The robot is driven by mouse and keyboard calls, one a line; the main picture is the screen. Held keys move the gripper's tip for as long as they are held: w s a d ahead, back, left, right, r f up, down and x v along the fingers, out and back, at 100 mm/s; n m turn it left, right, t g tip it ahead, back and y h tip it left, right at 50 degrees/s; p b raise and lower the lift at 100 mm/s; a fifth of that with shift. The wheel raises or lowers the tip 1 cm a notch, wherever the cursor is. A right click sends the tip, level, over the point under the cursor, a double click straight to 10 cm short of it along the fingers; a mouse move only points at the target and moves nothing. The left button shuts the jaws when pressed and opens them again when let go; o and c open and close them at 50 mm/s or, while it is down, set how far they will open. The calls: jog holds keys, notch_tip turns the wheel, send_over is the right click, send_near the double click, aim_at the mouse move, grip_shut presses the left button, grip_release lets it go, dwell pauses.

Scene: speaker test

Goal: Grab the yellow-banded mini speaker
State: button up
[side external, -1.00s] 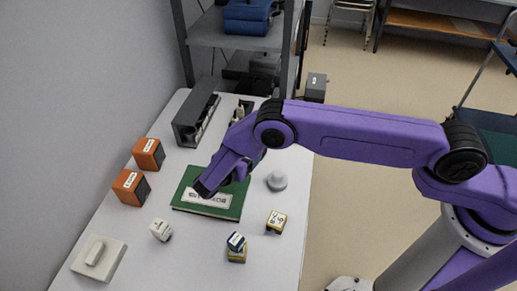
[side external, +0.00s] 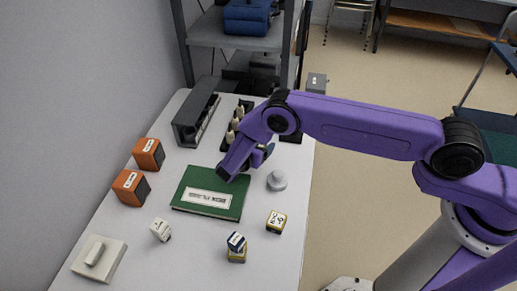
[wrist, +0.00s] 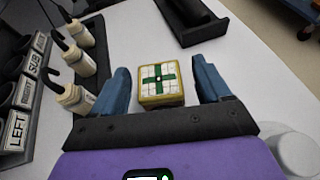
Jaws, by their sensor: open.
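In the wrist view a small cube (wrist: 160,86) with yellow sides and a white top crossed by green bars sits between my open fingers, with a gap to each. My gripper (wrist: 160,74) is open and empty. In the side view my gripper (side external: 248,168) is low over the back right corner of the green book, and my arm hides that cube. Other small cubes show there: a white-topped one with yellow sides (side external: 276,222), and a dark-blue one (side external: 236,242) on a yellowish one (side external: 237,256). I cannot tell which one the task names.
The green book (side external: 186,188), two orange boxes (side external: 128,187), a white block (side external: 160,230) and a pale switch box (side external: 98,260) are on the table. A grey knob (side external: 277,180) is near my gripper. White bottles (wrist: 76,98) stand left in the wrist view; a black tray (wrist: 190,22) is beyond.

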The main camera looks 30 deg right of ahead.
jog(key=c, duration=1.1)
jog(key=shift+r, duration=0.1)
